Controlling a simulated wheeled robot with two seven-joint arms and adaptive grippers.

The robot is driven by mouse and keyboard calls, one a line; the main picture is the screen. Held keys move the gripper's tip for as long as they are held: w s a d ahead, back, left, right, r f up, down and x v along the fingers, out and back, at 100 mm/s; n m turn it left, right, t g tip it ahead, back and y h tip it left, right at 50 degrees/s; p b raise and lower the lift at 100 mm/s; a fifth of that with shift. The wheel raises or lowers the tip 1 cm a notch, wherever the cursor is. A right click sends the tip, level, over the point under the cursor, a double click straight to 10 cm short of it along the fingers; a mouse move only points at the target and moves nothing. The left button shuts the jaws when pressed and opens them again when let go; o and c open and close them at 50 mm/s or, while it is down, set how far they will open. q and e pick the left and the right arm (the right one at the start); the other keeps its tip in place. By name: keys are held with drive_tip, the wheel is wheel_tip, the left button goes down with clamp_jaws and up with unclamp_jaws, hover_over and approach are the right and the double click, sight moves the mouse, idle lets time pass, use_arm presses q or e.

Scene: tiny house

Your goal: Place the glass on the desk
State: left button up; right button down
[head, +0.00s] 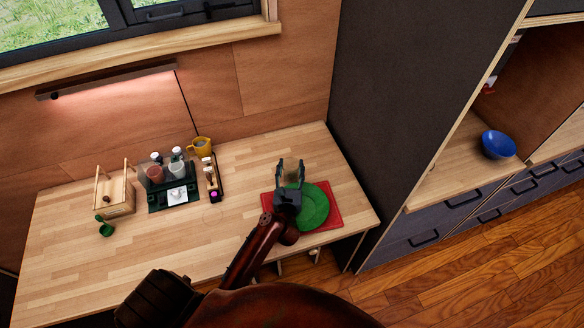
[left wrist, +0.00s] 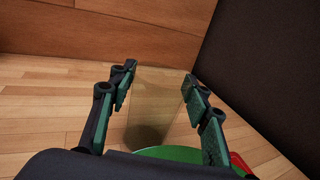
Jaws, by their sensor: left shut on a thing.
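The glass (left wrist: 155,100) is clear with a faint yellowish tint and stands between the two fingers of my left gripper in the left wrist view. My left gripper (head: 291,168) is shut on it. In the head view the glass (head: 292,175) shows faintly between the fingers, over the far part of the red mat. The wooden desk (head: 255,158) lies below and around it. I cannot tell whether the glass touches the desk. My right gripper is not in view.
A green plate (head: 315,207) lies on a red mat (head: 334,213) beside my left gripper. A dark green tray (head: 160,207), a yellow mug (head: 201,145) and a wooden caddy (head: 118,202) stand further left. A dark cabinet wall (head: 385,90) bounds the desk's right side.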

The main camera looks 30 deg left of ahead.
use_arm(q)
drive_tip(key=o, duration=1.3)
drive_tip(key=shift+r, duration=0.25)
drive_tip(key=v, duration=1.2)
drive_tip(key=shift+f, duration=0.1)
